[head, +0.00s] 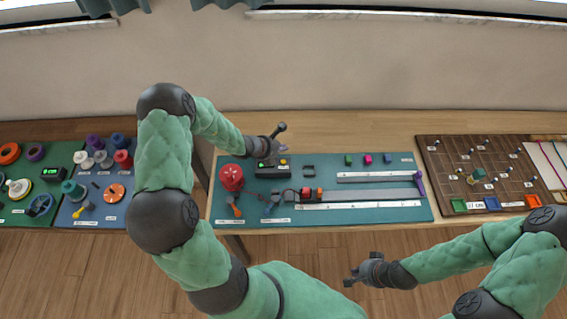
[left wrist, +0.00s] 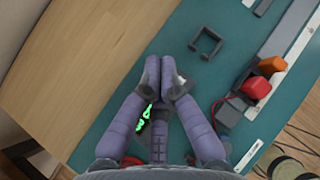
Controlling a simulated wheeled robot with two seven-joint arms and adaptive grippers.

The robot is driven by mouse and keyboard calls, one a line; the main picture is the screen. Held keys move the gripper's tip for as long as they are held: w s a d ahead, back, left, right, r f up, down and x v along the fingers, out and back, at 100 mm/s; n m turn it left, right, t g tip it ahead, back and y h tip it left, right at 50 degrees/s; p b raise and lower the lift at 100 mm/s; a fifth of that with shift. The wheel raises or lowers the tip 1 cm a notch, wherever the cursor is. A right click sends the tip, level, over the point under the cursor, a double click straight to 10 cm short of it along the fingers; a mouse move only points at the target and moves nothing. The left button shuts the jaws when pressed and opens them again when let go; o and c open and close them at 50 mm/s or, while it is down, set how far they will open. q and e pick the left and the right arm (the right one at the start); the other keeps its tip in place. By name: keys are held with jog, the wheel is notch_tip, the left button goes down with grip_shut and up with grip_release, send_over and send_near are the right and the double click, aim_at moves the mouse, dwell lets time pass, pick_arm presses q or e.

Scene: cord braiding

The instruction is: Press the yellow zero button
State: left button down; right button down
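The yellow button (head: 283,161) is a small yellow spot on top of a dark box with a green lit display (head: 271,168), at the back left of the teal mat. My left gripper (head: 281,129) is just above and behind the box in the head view. In the left wrist view its purple fingers (left wrist: 165,82) are drawn together with nothing between them. They cover much of the box, whose green digits (left wrist: 143,118) show beside them; the yellow button is hidden there. My right gripper (head: 352,277) hangs in front of the table; its finger opening is unclear.
A red round part (head: 231,176) stands left of the box. A small dark square frame (head: 309,170) lies right of it, also in the wrist view (left wrist: 207,42). Red and orange blocks (head: 313,193) sit by the long rails. Bare wood lies behind the mat.

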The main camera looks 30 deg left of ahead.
pick_arm(q)
jog(key=b, duration=0.3)
send_over(282, 163)
notch_tip(282, 163, down, 5)
jog(key=shift+w+a+r, duration=0.1)
jog(key=shift+f+b, duration=0.7)
jog(key=shift+f, duration=0.05)
jog(key=shift+f, duration=0.1)
dwell(0.5)
jog(key=shift+f+b, duration=0.25)
jog(key=shift+b, duration=0.25)
jog(key=shift+f+b, duration=0.35)
dwell(0.6)
dwell(0.3)
jog(key=shift+r+p, duration=0.5)
jog(key=shift+r, duration=0.25)
